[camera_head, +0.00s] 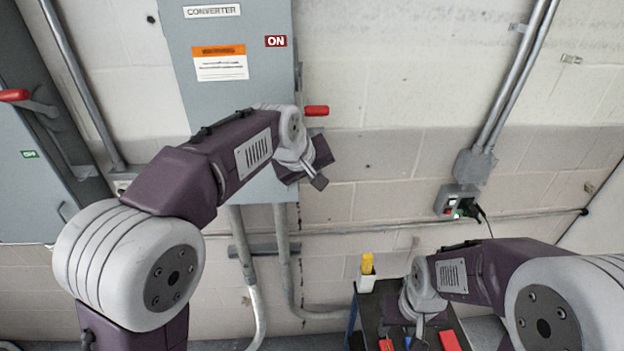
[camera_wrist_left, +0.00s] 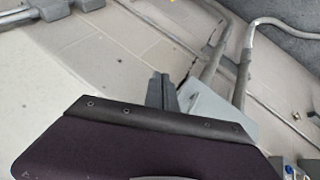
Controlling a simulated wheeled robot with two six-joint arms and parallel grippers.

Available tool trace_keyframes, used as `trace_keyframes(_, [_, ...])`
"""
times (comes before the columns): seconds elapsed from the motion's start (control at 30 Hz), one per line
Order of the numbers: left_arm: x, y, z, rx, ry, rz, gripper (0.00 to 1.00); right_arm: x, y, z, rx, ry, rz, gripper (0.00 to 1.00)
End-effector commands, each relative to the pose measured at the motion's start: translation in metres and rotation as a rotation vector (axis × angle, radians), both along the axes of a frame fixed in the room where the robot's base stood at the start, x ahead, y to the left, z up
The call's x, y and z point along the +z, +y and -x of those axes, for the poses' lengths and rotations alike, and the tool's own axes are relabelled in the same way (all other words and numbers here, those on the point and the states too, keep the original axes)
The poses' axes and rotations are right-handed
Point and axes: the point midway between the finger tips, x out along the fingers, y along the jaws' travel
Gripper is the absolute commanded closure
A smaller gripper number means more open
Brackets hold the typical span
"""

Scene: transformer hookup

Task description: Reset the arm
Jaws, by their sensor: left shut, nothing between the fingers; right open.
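My left arm reaches across the grey converter box (camera_head: 235,60) on the wall. My left gripper (camera_head: 318,181) is just past the box's lower right edge. Its fingers are together with nothing between them. In the left wrist view the closed fingers (camera_wrist_left: 160,92) stick out beyond the dark wrist housing, with the wall and conduits behind. My right gripper (camera_head: 418,338) hangs low at the right, over the small cart (camera_head: 372,303). It is open and empty, and partly hidden by its own wrist.
A red-handled lever (camera_head: 316,111) stands on the converter box's right side, close above my left gripper. Another grey cabinet with a red handle (camera_head: 14,95) is at far left. A socket box (camera_head: 455,202) with a plug is on the wall. The cart carries a yellow-topped item (camera_head: 367,264) and red items (camera_head: 449,340).

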Motion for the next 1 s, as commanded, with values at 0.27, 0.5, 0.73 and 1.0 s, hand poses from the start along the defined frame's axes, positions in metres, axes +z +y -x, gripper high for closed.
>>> trace_keyframes(0.27, [-0.045, 0.034, -0.005, 0.067, -0.005, 0.001, 1.0, -0.05, 0.0, 0.0, 0.0, 0.0, 0.0, 0.51])
trace_keyframes(0.5, [-0.226, 0.128, 0.075, 0.152, 0.227, -0.119, 1.0, -0.124, 0.0, 0.001, 0.0, 0.001, 0.0, 0.51])
trace_keyframes(0.73, [-0.352, 0.17, 0.197, -0.021, 0.426, -0.262, 1.0, -0.153, 0.0, 0.0, 0.0, 0.0, 0.0, 0.51])
trace_keyframes(1.0, [-0.375, 0.173, 0.239, -0.284, 0.426, -0.364, 1.0, -0.147, 0.0, 0.0, 0.0, 0.0, 0.0, 0.51])
